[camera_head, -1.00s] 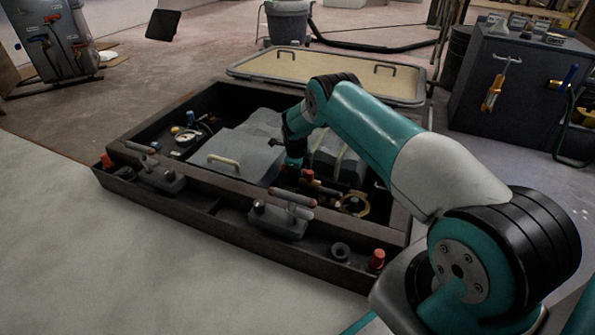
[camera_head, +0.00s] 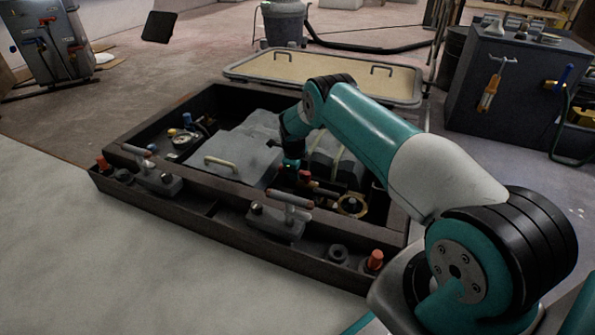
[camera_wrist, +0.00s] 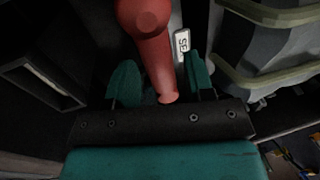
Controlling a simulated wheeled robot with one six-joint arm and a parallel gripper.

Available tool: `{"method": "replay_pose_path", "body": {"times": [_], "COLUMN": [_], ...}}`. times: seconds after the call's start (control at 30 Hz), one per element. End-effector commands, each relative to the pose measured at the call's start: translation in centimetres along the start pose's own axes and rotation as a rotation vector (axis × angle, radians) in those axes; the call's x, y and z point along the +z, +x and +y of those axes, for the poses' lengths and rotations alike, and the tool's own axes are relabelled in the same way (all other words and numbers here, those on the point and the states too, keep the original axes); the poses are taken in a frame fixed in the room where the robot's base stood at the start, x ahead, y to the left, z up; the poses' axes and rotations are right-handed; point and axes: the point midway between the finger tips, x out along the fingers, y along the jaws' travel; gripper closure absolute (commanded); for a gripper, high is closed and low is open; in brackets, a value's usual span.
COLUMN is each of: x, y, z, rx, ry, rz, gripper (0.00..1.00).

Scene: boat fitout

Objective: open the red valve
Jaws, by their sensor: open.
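The red valve handle (camera_wrist: 150,50) fills the upper middle of the wrist view as a long red lever with a rounded boss at the top. Its narrow end reaches down between the two teal fingers of my gripper (camera_wrist: 160,80). The fingers are open, one on each side of the lever, with visible gaps. In the head view my gripper (camera_head: 291,163) points down into the dark open hatch box, beside a small red part (camera_head: 305,176). My wrist and fingers partly hide that spot, and the valve's body is not clear.
A white label (camera_wrist: 182,42) sits just right of the lever. Strapped grey tanks (camera_head: 335,160) stand close on the right inside the box. A grey cover with a pale handle (camera_head: 222,161) lies left. The dark box rim (camera_head: 250,195) surrounds the gripper; lever fittings (camera_head: 280,215) line its front ledge.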

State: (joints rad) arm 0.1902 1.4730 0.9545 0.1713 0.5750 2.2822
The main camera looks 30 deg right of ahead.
Motion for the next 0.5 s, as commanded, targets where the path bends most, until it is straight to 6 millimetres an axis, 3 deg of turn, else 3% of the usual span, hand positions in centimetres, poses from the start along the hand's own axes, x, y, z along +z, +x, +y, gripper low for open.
{"method": "replay_pose_path", "body": {"times": [0.17, 0.5], "x": [0.1, 0.0], "y": [-2.5, -11.2], "z": [-0.2, -0.3], "rx": [-0.002, -0.001], "ry": [-0.001, 0.001], "rz": [-0.003, -0.001], "gripper": [0.52, 0.52]}}
